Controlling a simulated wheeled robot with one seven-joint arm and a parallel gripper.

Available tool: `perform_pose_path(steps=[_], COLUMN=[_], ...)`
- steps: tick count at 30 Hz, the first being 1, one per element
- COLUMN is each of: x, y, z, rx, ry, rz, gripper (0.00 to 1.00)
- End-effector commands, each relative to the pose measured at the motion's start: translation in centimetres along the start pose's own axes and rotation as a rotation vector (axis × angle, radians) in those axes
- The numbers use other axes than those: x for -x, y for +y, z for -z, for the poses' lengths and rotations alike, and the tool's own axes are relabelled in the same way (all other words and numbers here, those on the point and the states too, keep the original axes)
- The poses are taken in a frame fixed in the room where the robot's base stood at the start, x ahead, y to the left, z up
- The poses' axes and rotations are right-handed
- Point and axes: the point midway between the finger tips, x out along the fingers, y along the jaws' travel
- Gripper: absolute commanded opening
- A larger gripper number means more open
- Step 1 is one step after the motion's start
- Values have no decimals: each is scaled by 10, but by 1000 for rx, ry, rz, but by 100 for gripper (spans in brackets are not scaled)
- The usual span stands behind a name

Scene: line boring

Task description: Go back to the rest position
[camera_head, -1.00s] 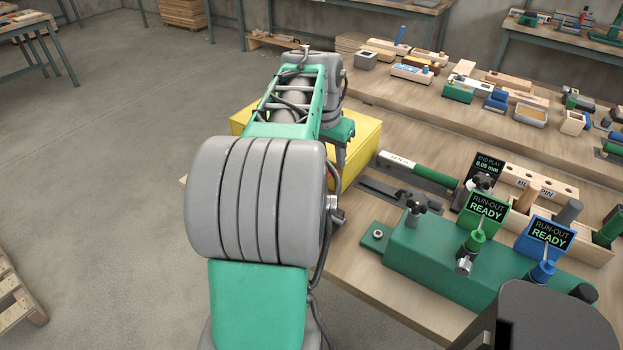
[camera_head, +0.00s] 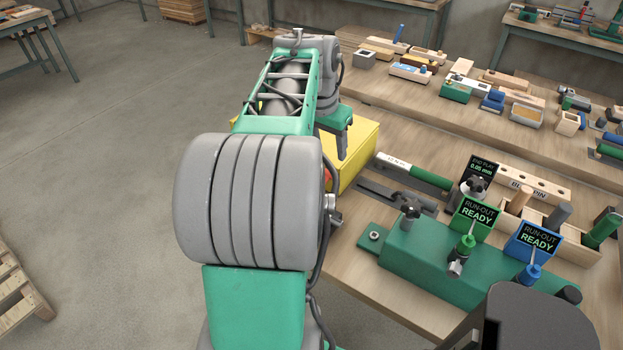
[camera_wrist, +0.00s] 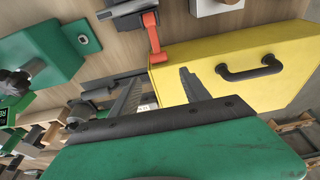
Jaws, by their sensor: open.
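My gripper (camera_wrist: 157,88) shows in the wrist view as two dark fingers that stand apart, with nothing between them. A yellow case (camera_wrist: 240,70) with a black handle lies beyond the fingers in the wrist view. In the head view, my arm reaches away over the left end of the workbench (camera_head: 395,285), and the yellow case (camera_head: 362,150) is partly hidden behind it.
A green fixture block (camera_head: 430,255) with green and blue READY displays sits on the bench, right of my arm. A green-handled tool (camera_head: 415,172) lies behind it. Wooden holders and small parts crowd the back bench.

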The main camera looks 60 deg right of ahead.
Motion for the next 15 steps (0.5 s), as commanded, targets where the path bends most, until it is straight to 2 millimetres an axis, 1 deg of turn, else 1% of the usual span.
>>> perform_pose_path(steps=[1,3,15], x=[13,18,17], y=[0,0,0], z=[1,1,0], rx=[0,0,12], ry=[0,-1,0], rz=[0,-1,0], gripper=[55,55,55])
